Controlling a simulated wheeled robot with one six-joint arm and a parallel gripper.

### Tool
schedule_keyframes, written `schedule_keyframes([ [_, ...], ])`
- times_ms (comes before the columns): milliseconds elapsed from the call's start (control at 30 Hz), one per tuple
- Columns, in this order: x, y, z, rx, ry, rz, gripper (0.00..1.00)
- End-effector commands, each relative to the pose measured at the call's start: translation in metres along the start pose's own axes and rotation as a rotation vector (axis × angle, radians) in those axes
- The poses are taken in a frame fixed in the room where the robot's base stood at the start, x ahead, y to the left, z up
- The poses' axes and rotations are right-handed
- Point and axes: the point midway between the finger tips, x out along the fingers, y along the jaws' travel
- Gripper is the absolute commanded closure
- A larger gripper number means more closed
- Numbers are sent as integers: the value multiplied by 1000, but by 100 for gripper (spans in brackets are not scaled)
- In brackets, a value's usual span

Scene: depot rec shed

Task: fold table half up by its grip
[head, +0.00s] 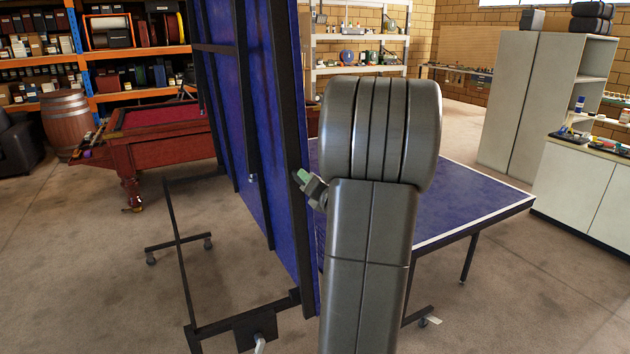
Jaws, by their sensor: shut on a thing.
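The table is a blue folding table-tennis table. One half (241,120) stands nearly upright on the left, with its black-framed side in view. The other half (465,205) lies flat on the right, blue with a white edge line. A small green grip (302,175) shows at the near edge of the upright half. My gripper (306,181) is at this edge, shut on the grip. Most of my gripper and part of the flat half are hidden behind my grey arm.
The table's black wheeled underframe (181,262) stands on the carpet at lower left. A red pool table (160,137), a barrel (68,122) and orange shelving are behind it. A grey cabinet (530,98) and a low white cupboard (590,195) stand at right. Carpet at front left is clear.

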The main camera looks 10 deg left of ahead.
Motion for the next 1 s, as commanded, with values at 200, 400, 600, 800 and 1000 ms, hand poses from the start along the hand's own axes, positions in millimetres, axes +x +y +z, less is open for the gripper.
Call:
schedule_keyframes([
  [200, -3, -8, -18, 6, 31, -19, 100],
  [400, -3, -8, -18, 7, 30, -19, 100],
  [600, -3, -8, -18, 7, 30, -19, 52],
  [800, -3, -5, -14, 5, 24, -13, 48],
  [1000, -8, -4, -12, 5, 20, -11, 48],
])
